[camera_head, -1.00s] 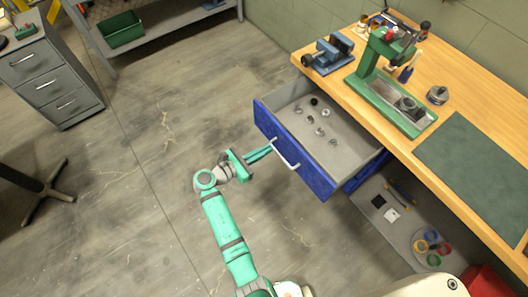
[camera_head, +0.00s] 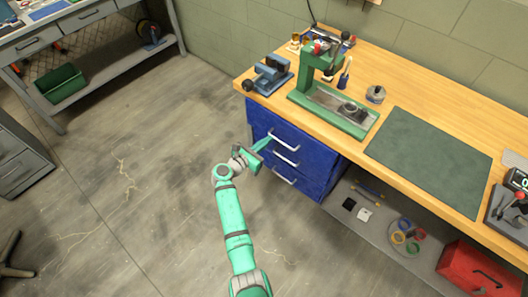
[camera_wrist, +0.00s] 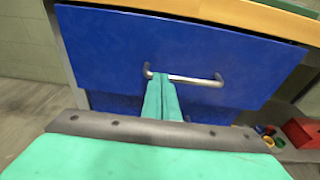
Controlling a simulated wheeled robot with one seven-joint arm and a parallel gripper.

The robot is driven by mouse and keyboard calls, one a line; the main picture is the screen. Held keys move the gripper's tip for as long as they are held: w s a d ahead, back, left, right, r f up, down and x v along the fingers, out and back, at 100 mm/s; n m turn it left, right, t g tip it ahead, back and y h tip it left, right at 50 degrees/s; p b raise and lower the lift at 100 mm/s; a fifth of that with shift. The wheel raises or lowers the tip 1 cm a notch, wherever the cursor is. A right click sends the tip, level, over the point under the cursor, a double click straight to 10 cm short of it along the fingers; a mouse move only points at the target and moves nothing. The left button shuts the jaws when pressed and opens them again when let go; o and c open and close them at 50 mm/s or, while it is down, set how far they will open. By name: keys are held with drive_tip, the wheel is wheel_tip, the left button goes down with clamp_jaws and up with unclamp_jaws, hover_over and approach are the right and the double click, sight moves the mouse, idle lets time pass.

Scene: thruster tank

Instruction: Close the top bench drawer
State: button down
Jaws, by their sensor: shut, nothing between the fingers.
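The top bench drawer (camera_head: 308,146) is the upper blue front of the cabinet under the wooden bench. In the wrist view the blue drawer front (camera_wrist: 215,50) fills the upper middle, with a silver bar handle (camera_wrist: 195,80). My gripper (camera_head: 269,140) is shut and empty. Its fingertips (camera_wrist: 162,77) are at the left end of the handle, against or very close to the drawer front; exact contact cannot be told.
The wooden bench (camera_head: 395,95) carries a green press (camera_head: 318,75), a blue vise (camera_head: 270,75) and a dark green mat (camera_head: 430,160). Lower drawers sit beneath the top one. A shelf with tape rolls (camera_head: 405,235) and a red toolbox (camera_head: 480,275) is at right.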

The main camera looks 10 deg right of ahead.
sight(278, 131)
drive_tip(key=x, duration=0.4)
drive_tip(key=shift+w+d+r, duration=0.2)
drive_tip(key=shift+w+r, duration=0.05)
drive_tip(key=shift+r, duration=0.1)
drive_tip(key=shift+d+r, duration=0.15)
drive_tip(key=shift+d, duration=0.4)
drive_tip(key=shift+r, duration=0.1)
drive_tip(key=shift+a, duration=0.45)
drive_tip(key=v, duration=1.4)
drive_tip(key=shift+a+f, duration=0.2)
